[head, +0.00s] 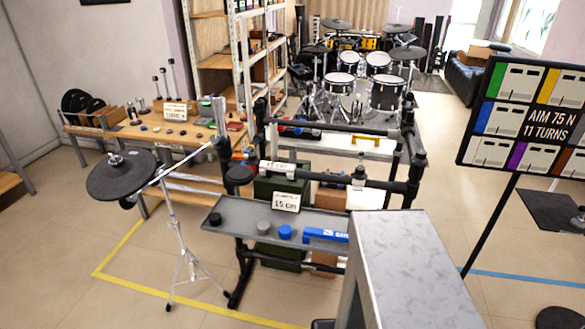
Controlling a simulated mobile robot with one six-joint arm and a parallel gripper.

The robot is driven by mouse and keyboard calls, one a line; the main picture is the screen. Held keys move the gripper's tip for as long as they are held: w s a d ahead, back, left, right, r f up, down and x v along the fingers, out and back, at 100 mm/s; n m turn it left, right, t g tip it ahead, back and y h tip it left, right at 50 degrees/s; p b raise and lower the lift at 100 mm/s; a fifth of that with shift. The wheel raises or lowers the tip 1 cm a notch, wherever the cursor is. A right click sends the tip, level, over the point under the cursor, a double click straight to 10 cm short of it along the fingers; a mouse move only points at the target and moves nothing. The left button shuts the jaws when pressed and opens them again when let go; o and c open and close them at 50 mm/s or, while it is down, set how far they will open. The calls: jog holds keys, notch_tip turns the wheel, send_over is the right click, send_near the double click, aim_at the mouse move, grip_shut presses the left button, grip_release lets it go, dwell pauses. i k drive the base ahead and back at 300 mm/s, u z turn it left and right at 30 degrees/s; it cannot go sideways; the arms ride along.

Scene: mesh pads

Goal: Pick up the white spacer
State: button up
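I cannot make out a white spacer for certain. A grey tray (240,217) on the black tube rack in front holds a small black cylinder (214,219), a grey one (264,228), a blue one (285,232) and a blue bar with white marks (325,236). The grey one is the palest of the small cylinders. My gripper is not in view. A grey block, probably part of my arm, covers the lower right and may hide the tray's right end.
The black tube rack (335,178) carries a "15 cm" sign (286,202). A round black pad (121,175) on a stand is at left. A wooden bench (150,131) with small parts stands behind it. A sign board (530,118) is at right. Floor is clear at lower left.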

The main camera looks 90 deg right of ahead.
aim_at(264, 166)
jog(key=z, duration=5.4)
jog(key=i, duration=0.15)
jog(key=u, duration=3.65)
jog(key=k, duration=0.9)
jog(key=u, duration=0.2)
jog(key=i, duration=0.75)
